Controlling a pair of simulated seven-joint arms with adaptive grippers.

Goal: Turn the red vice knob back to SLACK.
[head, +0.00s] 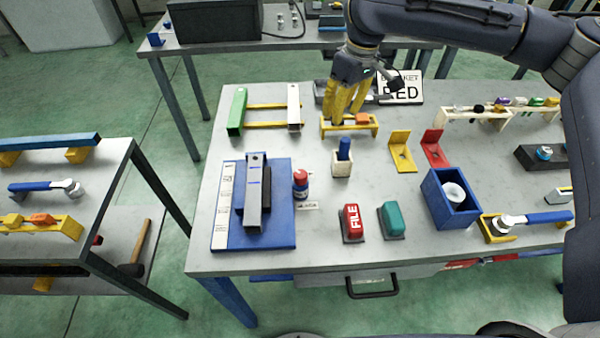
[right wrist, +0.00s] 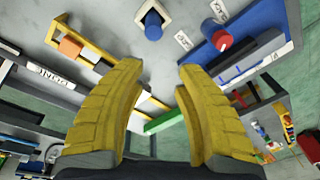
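The red knob (head: 300,178) stands upright on the blue vice's right side, red on top and blue below. It also shows in the right wrist view (right wrist: 222,41), at the upper right. The vice is a grey jaw block (head: 254,195) on a blue base plate (head: 281,231). A small white label (head: 308,206) lies beside the knob, its print too small to read. My right gripper (head: 345,116) is over the back of the bench, behind and right of the knob, apart from it. In the right wrist view its yellow fingers (right wrist: 160,68) are spread and empty. My left gripper is not in view.
A holder with a blue peg (head: 344,149) stands between gripper and knob. A yellow rack with an orange block (head: 362,118) is under the gripper. A green-ended frame (head: 237,109) is at the back left. Red FILE (head: 352,221) and teal (head: 393,219) blocks are in front.

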